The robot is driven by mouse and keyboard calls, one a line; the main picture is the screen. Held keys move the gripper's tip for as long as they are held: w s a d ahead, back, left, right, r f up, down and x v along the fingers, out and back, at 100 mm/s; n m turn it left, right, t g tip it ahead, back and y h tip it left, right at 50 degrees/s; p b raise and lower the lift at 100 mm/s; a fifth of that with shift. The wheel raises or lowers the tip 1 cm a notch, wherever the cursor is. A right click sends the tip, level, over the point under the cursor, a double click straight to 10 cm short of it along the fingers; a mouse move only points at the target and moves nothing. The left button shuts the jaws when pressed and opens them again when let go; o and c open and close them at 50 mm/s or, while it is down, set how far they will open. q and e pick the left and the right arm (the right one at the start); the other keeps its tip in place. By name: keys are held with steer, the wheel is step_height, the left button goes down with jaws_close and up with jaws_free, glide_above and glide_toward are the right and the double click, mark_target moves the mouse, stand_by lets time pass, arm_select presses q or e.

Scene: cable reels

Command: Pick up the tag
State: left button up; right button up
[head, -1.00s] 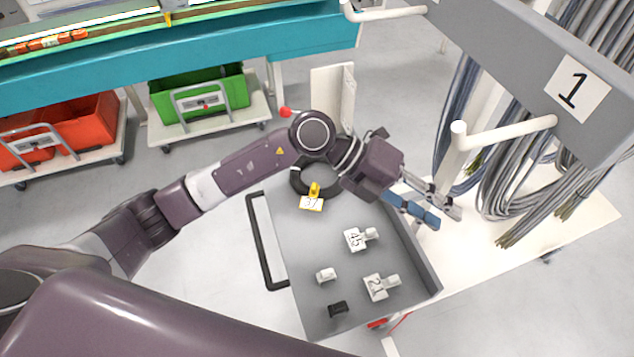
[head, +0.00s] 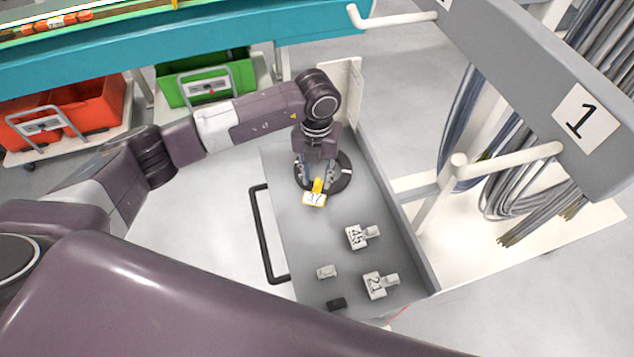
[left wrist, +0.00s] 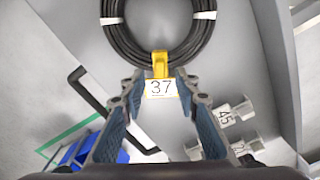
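A yellow-edged tag numbered 37 (head: 314,199) lies on the grey tray (head: 290,230) at the edge of a black cable coil (head: 344,178). In the left wrist view the tag (left wrist: 161,88) sits in the picture's middle, its yellow clip against the coil (left wrist: 118,38). My left gripper (head: 317,180) points down over the coil beside the tag. In the wrist view its fingers (left wrist: 160,82) are spread on both sides of the tag, with nothing held. Their exact height above it is unclear. White tags 45 (head: 356,237) and 21 (head: 374,285) lie nearer. My right gripper is out of view.
The tray has a raised right wall and a black handle (head: 265,235). A grey rack marked 1 (head: 560,90) with hanging cables stands at right. Green (head: 205,80) and red bins stand behind.

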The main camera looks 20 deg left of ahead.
arm_select(q)
steer(key=shift+f, duration=0.85)
steer(key=shift+c, duration=0.4)
jaws_close()
